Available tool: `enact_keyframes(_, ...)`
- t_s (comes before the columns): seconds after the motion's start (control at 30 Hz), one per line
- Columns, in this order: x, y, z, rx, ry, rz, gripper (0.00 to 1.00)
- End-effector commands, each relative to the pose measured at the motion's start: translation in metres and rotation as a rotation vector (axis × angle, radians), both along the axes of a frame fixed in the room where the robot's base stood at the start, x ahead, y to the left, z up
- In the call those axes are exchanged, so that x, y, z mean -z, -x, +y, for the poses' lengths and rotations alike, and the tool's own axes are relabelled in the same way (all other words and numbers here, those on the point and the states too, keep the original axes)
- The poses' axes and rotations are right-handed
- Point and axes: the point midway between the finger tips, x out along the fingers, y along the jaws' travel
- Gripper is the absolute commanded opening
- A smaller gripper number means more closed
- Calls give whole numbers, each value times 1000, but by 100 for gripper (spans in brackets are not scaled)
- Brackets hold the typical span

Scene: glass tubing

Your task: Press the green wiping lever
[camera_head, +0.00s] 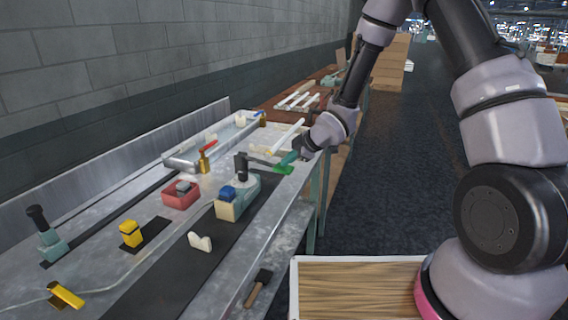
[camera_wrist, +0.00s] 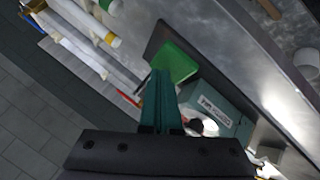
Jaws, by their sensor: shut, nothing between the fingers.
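The green wiping lever (camera_head: 283,169) is a flat green paddle at the end of a dark arm. The arm reaches right from a teal and cream device (camera_head: 238,199) with a black knob and a blue part on top. In the wrist view the green paddle (camera_wrist: 174,62) lies just beyond the fingertips. My gripper (camera_head: 291,157) has teal fingers, is shut and empty, and points down and left at the paddle. The fingers also show in the wrist view (camera_wrist: 160,80), overlapping the paddle's edge. I cannot tell whether they touch it.
The device stands on a dark mat on a metal bench (camera_head: 110,262). A red box (camera_head: 181,194), a yellow block (camera_head: 131,233), a white piece (camera_head: 200,242) and a red-handled valve (camera_head: 205,160) stand nearby. White tubes (camera_head: 290,136) lie behind my gripper. The aisle on the right is clear.

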Motion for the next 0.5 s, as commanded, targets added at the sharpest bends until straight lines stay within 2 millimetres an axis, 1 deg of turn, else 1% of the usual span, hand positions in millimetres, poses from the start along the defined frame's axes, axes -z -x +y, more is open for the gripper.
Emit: enact_keyframes(0.5, 7, 0, 0, 1, 0, 1, 0)
